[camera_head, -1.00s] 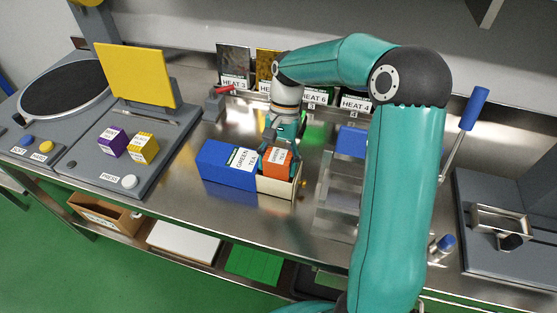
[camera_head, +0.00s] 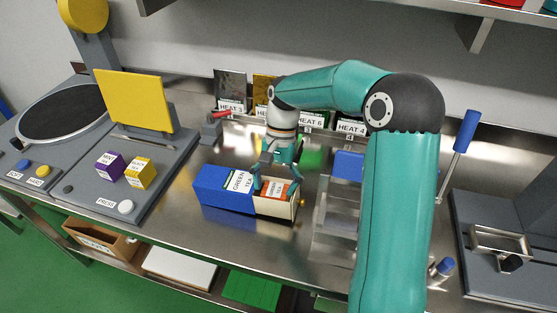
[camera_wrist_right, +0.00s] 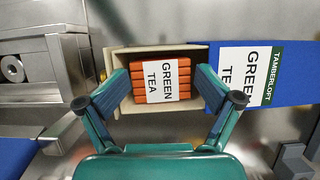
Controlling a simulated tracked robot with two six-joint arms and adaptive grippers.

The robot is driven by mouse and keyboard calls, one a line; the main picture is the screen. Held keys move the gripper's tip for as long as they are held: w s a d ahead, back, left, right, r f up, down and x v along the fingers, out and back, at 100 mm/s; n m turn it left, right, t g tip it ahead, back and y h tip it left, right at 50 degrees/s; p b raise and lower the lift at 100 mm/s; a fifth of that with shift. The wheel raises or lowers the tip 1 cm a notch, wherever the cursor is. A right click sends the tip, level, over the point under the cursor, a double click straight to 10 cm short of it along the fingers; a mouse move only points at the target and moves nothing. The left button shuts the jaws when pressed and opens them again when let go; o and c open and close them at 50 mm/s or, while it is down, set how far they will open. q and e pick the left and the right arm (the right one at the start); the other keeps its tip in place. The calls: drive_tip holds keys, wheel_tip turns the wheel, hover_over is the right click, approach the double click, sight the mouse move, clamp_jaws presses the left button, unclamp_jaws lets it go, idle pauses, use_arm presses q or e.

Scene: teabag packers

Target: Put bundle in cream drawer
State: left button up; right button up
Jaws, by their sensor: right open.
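The bundle (camera_wrist_right: 162,76), a stack of orange packets in a white GREEN TEA band, lies inside the cream drawer (camera_wrist_right: 140,49). It also shows in the head view (camera_head: 279,190), low between the drawer walls. The cream drawer (camera_head: 271,210) sticks out of the right end of the blue GREEN TEA box (camera_head: 222,193). My right gripper (camera_head: 272,181) is above the drawer, its fingers spread apart. In the wrist view the open fingers (camera_wrist_right: 160,92) stand to either side of the bundle, apart from it. My left gripper is out of view.
A clear rack (camera_head: 337,215) stands right of the drawer. A purple box (camera_head: 109,164) and a yellow box (camera_head: 140,173) stand on the grey press base at left. HEAT-labelled holders (camera_head: 311,122) line the back. Bare steel lies in front of the blue box.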

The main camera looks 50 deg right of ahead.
drive_tip(key=v, duration=1.2)
drive_tip(key=shift+r, duration=0.2)
drive_tip(key=shift+d, duration=0.1)
